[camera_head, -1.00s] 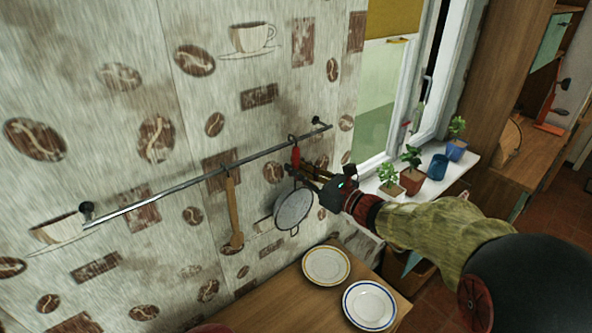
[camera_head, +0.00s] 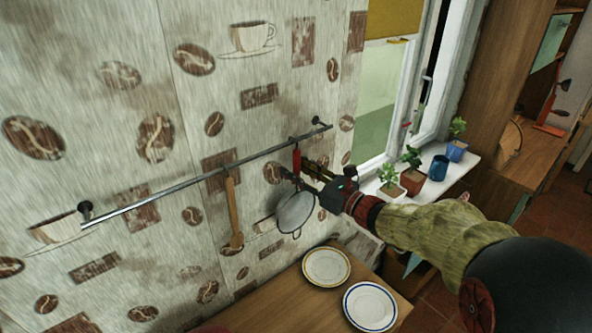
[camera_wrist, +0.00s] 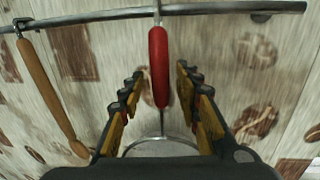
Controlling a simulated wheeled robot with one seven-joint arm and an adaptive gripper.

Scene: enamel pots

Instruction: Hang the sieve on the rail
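The sieve (camera_head: 295,213) has a round grey mesh bowl and a red handle (camera_wrist: 158,66). It hangs from the metal rail (camera_head: 190,181) by a hook at the handle's top, toward the rail's right end, bowl down near the wall. My gripper (camera_head: 301,170) is at the handle below the rail. In the wrist view my gripper (camera_wrist: 158,82) is open, one finger on each side of the red handle, with gaps on both sides. The bowl is mostly hidden in the wrist view by the gripper body; only part of its rim shows.
A wooden utensil (camera_head: 233,210) hangs on the rail left of the sieve. Two plates (camera_head: 326,266) (camera_head: 370,306) lie on the wooden table (camera_head: 275,305) below. Potted plants (camera_head: 412,178) and a blue pot (camera_head: 438,167) stand on the windowsill at right.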

